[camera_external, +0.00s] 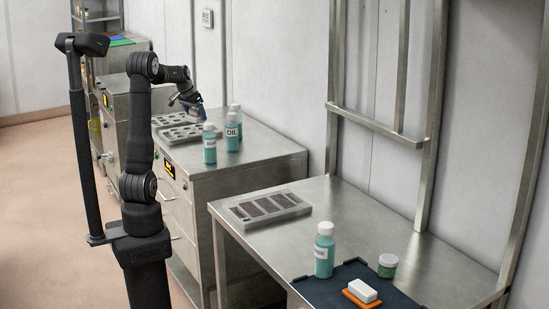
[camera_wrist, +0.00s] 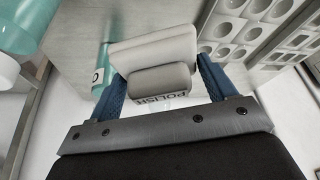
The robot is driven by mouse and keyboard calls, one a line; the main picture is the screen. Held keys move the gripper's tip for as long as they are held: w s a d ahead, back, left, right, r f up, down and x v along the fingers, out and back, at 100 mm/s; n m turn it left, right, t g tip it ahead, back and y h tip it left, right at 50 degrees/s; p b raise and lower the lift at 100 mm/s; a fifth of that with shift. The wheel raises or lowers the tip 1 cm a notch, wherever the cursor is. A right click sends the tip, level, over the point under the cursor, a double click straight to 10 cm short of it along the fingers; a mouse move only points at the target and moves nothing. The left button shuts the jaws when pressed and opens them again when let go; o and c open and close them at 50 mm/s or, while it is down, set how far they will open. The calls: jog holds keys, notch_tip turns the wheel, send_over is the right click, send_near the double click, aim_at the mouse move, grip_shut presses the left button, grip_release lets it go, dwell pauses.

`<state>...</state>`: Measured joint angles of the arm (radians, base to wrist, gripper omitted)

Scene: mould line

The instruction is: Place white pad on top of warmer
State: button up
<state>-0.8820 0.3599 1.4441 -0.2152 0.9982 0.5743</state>
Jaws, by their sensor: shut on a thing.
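My gripper (camera_wrist: 158,85) is shut, with its blue fingers on either side of a pale white pad (camera_wrist: 150,48). The pad has a grey rounded block on its near side and dark "POLISH" lettering beside it. In the external view my gripper (camera_external: 192,104) is above the rear steel cabinet, near the bottles; the held pad is hard to make out there. This steel cabinet (camera_external: 240,178) has an orange display and may be the warmer; a similar one (camera_external: 115,118) stands behind it. Another white block (camera_external: 362,290) sits on an orange base at the front right.
Teal bottles (camera_external: 209,145) stand close to my gripper on the cabinet, beside mould trays (camera_external: 187,133). The front table carries a mould tray (camera_external: 268,207), a teal bottle (camera_external: 324,252), a small green jar (camera_external: 387,266) and a dark mat (camera_external: 312,288). The table's middle is clear.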

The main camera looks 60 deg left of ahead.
notch_tip(320, 180, down, 13)
jog(key=shift+f, duration=0.2)
dwell(0.3)
jog(key=shift+f, duration=0.15)
jog(key=o, duration=1)
jog(key=v, duration=1.2)
